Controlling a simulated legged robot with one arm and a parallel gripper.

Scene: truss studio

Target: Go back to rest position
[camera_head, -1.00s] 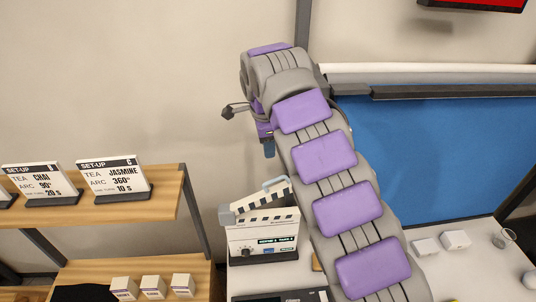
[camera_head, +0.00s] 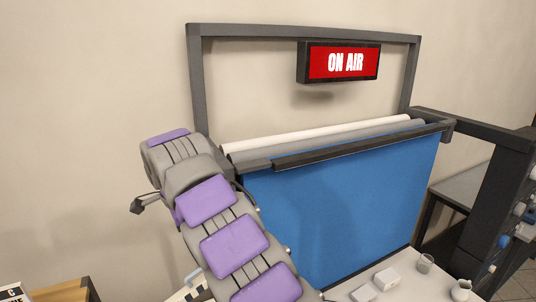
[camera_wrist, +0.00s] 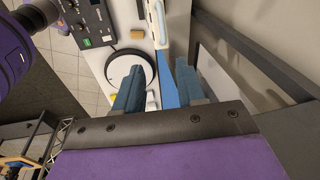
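My gripper (camera_wrist: 158,92) shows in the wrist view as two blue fingers standing apart, with nothing held between them. It points down over a white surface with a round white plate (camera_wrist: 118,68) ringed in black, which lies beyond the left finger. In the head view my arm, grey with purple pads, rises from the bottom and leans up to the left in front of the wall. The gripper's fingers are hidden there behind the arm.
A blue backdrop (camera_head: 345,205) hangs from a dark frame right of the arm, under a red ON AIR sign (camera_head: 344,63). Small white boxes (camera_head: 387,279), a glass (camera_head: 425,263) and a white jug (camera_head: 461,290) stand lower right. A black control panel (camera_wrist: 92,22) lies near the plate.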

